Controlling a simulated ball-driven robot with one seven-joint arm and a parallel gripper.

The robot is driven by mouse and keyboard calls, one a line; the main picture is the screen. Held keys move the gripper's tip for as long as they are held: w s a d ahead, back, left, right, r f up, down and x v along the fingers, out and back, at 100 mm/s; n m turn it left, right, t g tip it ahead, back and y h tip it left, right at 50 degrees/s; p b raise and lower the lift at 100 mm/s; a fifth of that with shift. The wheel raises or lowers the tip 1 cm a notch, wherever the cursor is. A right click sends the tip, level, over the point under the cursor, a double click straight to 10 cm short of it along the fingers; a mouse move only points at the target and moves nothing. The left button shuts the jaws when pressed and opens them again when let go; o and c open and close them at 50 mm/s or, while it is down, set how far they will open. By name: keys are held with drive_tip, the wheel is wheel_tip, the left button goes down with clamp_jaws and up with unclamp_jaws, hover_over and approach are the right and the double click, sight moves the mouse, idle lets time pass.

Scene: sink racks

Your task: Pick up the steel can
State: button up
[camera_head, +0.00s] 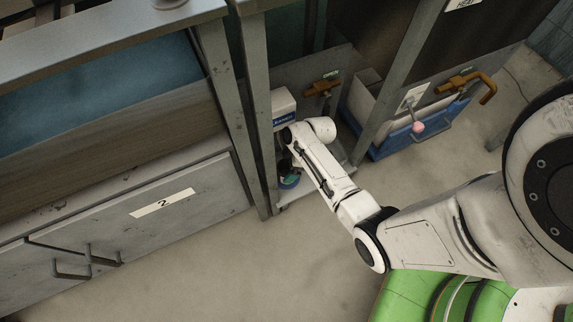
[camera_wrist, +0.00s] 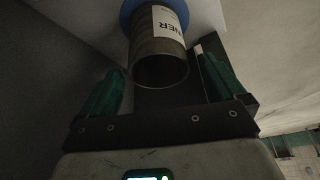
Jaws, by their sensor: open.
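The steel can (camera_wrist: 158,64) shows in the wrist view as a grey metal cylinder with a dark open-looking end towards me, a white label reading "NER" and a blue ring at its far end. My gripper (camera_wrist: 160,82) is open, with one green finger on each side of the can. A gap shows between the can and each finger, and the can's near end lies about level with the fingers. The can cannot be told clearly there.
A white and blue box (camera_head: 284,106) stands behind my wrist. Metal posts (camera_head: 258,120) frame the bay closely. An orange tap (camera_head: 322,87) is above, and a blue crate (camera_head: 392,143) stands to the right. A cabinet marked 2 (camera_head: 140,210) is at left. The floor in front is clear.

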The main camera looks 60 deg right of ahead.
sight(285, 170)
drive_tip(key=b+x, duration=0.1)
drive_tip(key=x, duration=0.1)
drive_tip(key=b+x, duration=0.1)
drive_tip(key=x, duration=0.1)
drive_tip(key=shift+s+d+f, duration=0.1)
drive_tip(key=shift+s+d, duration=0.1)
drive_tip(key=shift+w+a+f+b, duration=0.1)
drive_tip(key=shift+w+f+b, duration=0.1)
drive_tip(key=shift+f+b, duration=0.15)
drive_tip(key=shift+r, duration=0.1)
drive_tip(key=c, duration=1.1)
